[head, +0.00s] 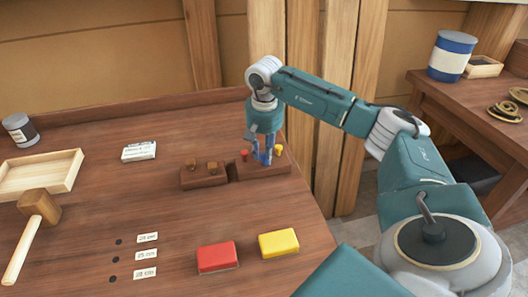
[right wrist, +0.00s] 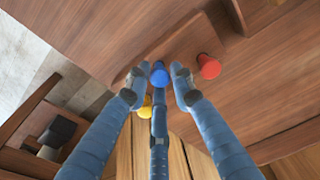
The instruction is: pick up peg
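A wooden rack (head: 262,170) at the back right of the bench holds a red peg (head: 244,154), a yellow peg (head: 278,149) and a blue peg (right wrist: 160,73). My right gripper (head: 264,156) points down over the middle of this rack. In the right wrist view, the right gripper (right wrist: 158,82) has its fingers spread around the blue peg's head, with small gaps at the sides. The red peg (right wrist: 208,66) is to the right of the fingers there, and the yellow peg (right wrist: 146,101) shows partly behind them. My left gripper is not in view.
A second wooden rack (head: 205,179) with two brown pegs stands left of the first. A red block (head: 216,257) and a yellow block (head: 278,244) lie in front. A mallet (head: 36,222) and wooden tray (head: 40,175) are at left.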

